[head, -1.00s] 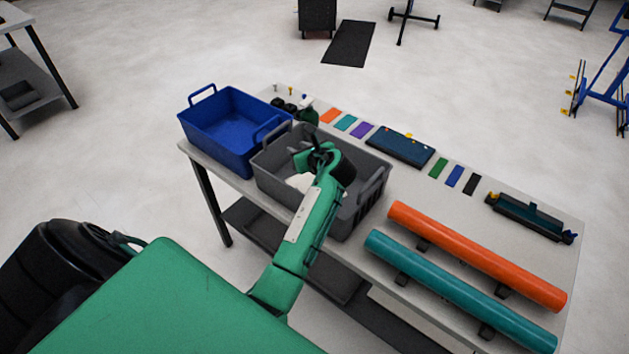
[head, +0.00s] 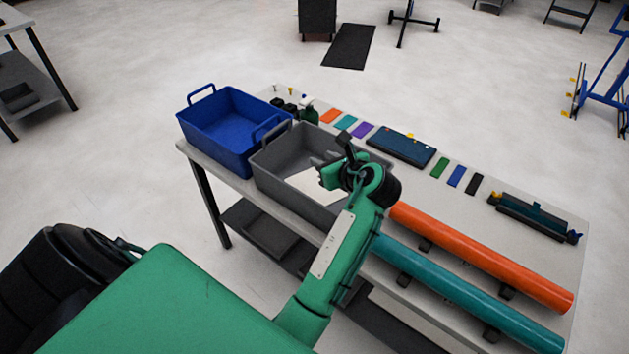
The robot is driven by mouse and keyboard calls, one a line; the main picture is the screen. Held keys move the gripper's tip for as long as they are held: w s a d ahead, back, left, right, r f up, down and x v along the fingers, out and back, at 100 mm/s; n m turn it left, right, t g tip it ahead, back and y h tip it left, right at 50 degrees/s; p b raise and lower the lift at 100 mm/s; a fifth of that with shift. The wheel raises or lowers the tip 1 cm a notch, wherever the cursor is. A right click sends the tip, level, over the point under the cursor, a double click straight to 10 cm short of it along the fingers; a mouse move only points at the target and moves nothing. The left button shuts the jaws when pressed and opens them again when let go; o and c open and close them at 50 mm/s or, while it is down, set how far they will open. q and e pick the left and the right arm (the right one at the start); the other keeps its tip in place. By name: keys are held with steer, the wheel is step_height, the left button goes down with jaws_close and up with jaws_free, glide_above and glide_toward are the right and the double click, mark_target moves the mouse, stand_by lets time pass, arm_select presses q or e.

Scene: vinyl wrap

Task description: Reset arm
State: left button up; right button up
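A flat white piece (head: 318,185) lies in the grey bin, partly behind the gripper. My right gripper is not in view.
The blue bin (head: 213,132) stands left of the grey bin on the table (head: 480,215). An orange roll (head: 480,256) and a teal roll (head: 465,300) lie at the right. Colour swatches, a dark blue pad (head: 401,149) and a dark tool holder (head: 534,218) line the back.

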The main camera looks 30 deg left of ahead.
arm_select(q)
steer(key=s+d+f+n+h, duration=0.2)
steer(key=s+f+n+h, duration=0.4)
steer(key=s+f+n, duration=0.5)
steer(key=s+d+f+n+g+h, duration=0.1)
steer(key=s+d+f+n+h, duration=0.15)
steer(key=s, duration=0.35)
steer(key=s+d+f+n+h, duration=0.1)
steer(key=s+d+n+h, duration=0.2)
steer(key=s, duration=0.4)
steer(key=s+d+f+n+g+h, duration=0.1)
steer(key=s+d+f+n, duration=0.1)
steer(key=s+n, duration=0.3)
step_height(320, 180, down, 32)
steer(key=s+r+g, duration=0.1)
steer(key=s, duration=0.1)
steer(key=s+a+f+m+g, duration=0.1)
steer(key=s+a+f, duration=0.2)
steer(key=s+f, duration=1.6)
steer(key=shift+a+g, duration=0.2)
steer(key=shift+g, duration=0.1)
